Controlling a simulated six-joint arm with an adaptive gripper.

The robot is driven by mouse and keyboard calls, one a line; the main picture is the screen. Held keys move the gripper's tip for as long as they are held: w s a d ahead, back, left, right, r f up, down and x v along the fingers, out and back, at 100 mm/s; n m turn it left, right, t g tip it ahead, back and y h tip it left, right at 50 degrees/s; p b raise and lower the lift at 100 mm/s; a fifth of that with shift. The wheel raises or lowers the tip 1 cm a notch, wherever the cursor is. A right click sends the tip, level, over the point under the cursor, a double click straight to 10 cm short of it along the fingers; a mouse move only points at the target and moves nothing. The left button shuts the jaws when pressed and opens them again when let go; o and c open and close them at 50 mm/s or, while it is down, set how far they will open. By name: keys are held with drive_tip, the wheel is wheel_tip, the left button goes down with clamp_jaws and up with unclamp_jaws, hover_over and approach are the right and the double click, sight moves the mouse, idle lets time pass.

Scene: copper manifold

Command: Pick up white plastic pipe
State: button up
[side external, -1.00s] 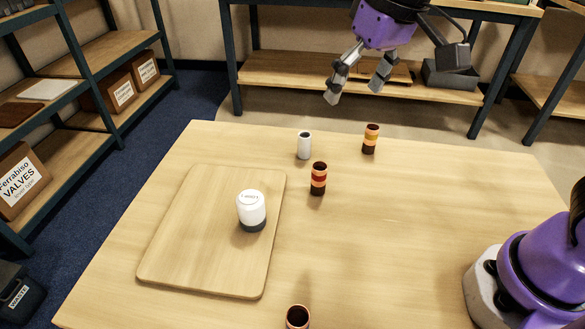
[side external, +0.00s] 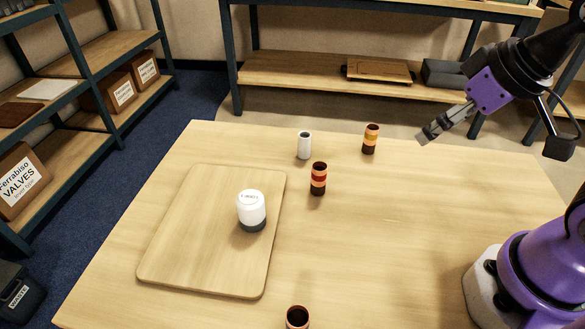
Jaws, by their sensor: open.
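The white plastic pipe (side external: 304,146) is a short white cylinder with a dark open top. It stands upright on the table, just beyond the upper right corner of the wooden board. My gripper (side external: 424,138) is open and empty, in the air over the right rear part of the table. It is well to the right of the white pipe and apart from it. Its fingers point down and left and partly overlap in this view.
Copper pipes with coloured bands stand upright: one (side external: 318,179) close to the white pipe, one (side external: 370,139) behind right, one (side external: 297,317) at the front edge. A white, dark-based canister (side external: 251,210) stands on the wooden board (side external: 190,240). The table's right middle is clear.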

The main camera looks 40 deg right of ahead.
idle(0.4)
drive_tip(key=shift+c, duration=1.4)
drive_tip(key=n+g+y, duration=0.1)
drive_tip(key=n+g, duration=0.1)
drive_tip(key=n, duration=0.2)
hover_over(304, 137)
drive_tip(key=s, duration=0.3)
wheel_tip(304, 137, down, 6)
drive_tip(key=x, duration=0.5)
drive_tip(key=shift+w+d+f, duration=0.1)
drive_tip(key=shift+w+d, duration=0.1)
drive_tip(key=shift+d+x, duration=0.1)
drive_tip(key=shift+x, duration=1.35)
drive_tip(key=shift+d+x, duration=0.15)
drive_tip(key=shift+x, duration=1.25)
